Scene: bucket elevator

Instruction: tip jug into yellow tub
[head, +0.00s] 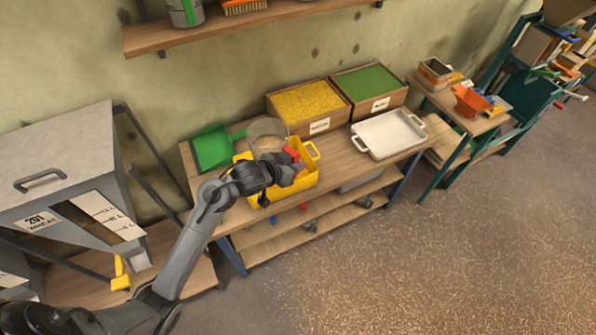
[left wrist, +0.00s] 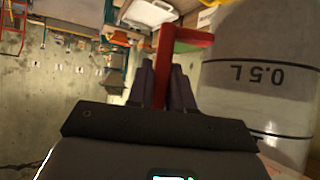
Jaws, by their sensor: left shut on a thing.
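A clear jug (head: 267,134) with a red handle (head: 291,154) is over the yellow tub (head: 306,181) on the workbench, with tan material visible inside it. My left gripper (head: 288,173) is shut on the red handle, at the tub's near side. In the left wrist view the fingers (left wrist: 165,85) close around the red handle (left wrist: 166,55). My right gripper is not in view.
A green scoop (head: 212,148) lies left of the tub. Boxes of yellow grain (head: 304,101) and green grain (head: 368,82) stand behind, and a white tray (head: 389,134) lies to the right. A shelf (head: 160,39) overhangs the back. A grey hopper (head: 60,150) stands at left.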

